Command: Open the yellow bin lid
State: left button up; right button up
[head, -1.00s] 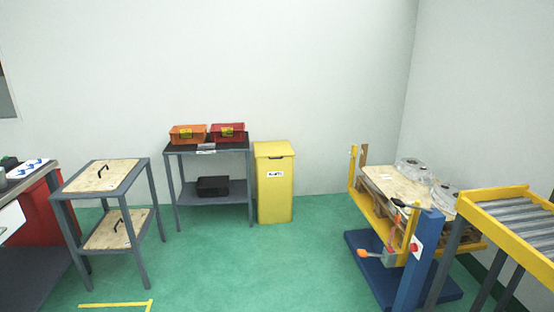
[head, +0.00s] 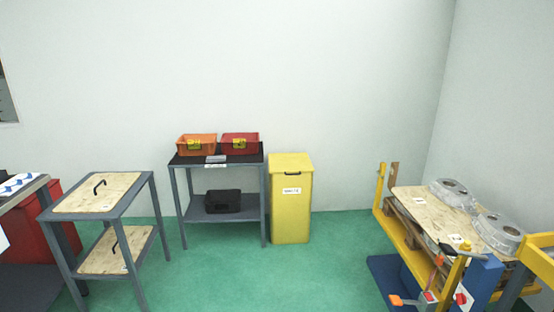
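The yellow bin (head: 290,215) stands upright on the green floor against the back wall, near the middle of the head view. Its yellow lid (head: 290,162) is shut, with a small dark handle at the front edge. A white label (head: 291,190) is on its front face. Neither of my grippers shows in the head view, so their state cannot be seen. The bin is some distance ahead of me and nothing touches the lid.
A grey table (head: 216,160) with an orange bin (head: 196,145) and a red bin (head: 240,143) stands just left of the yellow bin. A wooden-topped cart (head: 97,192) is at left. A lift with a pallet of castings (head: 450,192) is at right. Green floor (head: 240,280) between is clear.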

aim_at(285, 163)
jog(key=i, duration=2.3)
